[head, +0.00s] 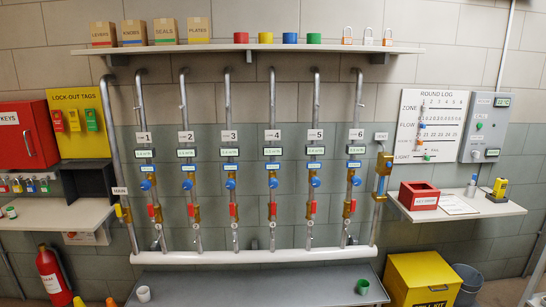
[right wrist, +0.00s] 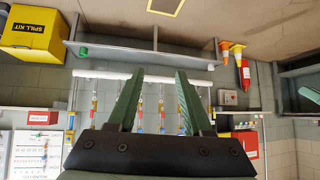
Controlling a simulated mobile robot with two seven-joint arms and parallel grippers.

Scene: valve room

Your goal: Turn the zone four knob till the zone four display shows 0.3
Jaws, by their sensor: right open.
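The zone four pipe carries a white plate marked 4 (head: 272,135). Below it is the zone four display (head: 272,151), a small lit screen whose digits are too small to read surely. Lower on the same pipe is the blue zone four knob (head: 273,183), and under that a red lever (head: 272,210). My right gripper (right wrist: 161,73) is open and empty in the right wrist view. The pipes show upside down beyond its fingers, well away from them. Neither gripper shows in the head view, and my left gripper is not seen.
Similar pipes stand close on both sides, with zone three's blue knob (head: 230,183) and zone five's blue knob (head: 315,182). A white header pipe (head: 255,256) runs below them, above a low grey bench (head: 250,285). A shelf (head: 250,48) hangs above. A red box (head: 419,195) stands on the right-hand shelf.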

